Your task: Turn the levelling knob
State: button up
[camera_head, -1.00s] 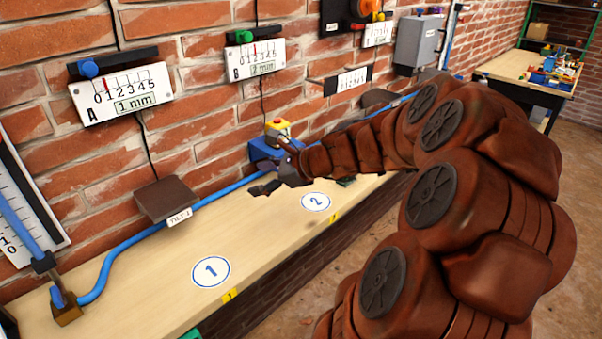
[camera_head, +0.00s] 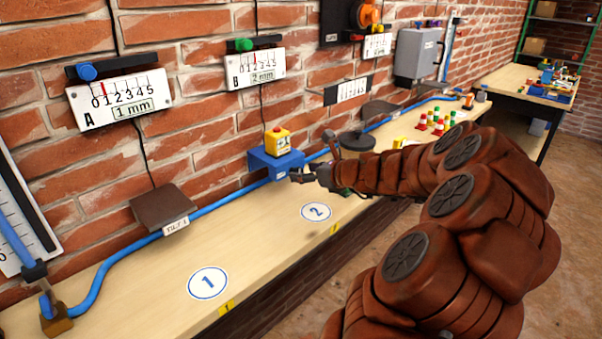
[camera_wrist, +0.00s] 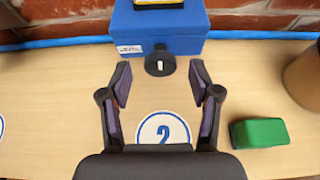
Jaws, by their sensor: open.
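The levelling knob (camera_wrist: 160,65) is a dark round knob with a white mark on the front of a blue box (camera_wrist: 190,22). In the wrist view it lies just beyond and between my open fingertips, and nothing is held. The blue box also shows in the head view (camera_head: 262,163), on the bench against the wall, with a yellow block with a red top (camera_head: 277,140) on it. My gripper (camera_wrist: 159,78) is open and faces the box front. In the head view my gripper (camera_head: 297,175) is at the box's right front, and the knob is hard to make out there.
A green block (camera_wrist: 259,132) and a tan cylinder (camera_wrist: 305,78) stand right of my gripper. A blue hose (camera_head: 225,192) runs along the wall behind. The bench (camera_head: 150,285) is clear around the white discs marked 1 and 2.

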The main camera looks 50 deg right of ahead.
jog(key=shift+x, duration=1.1)
jog(key=c, duration=1.1)
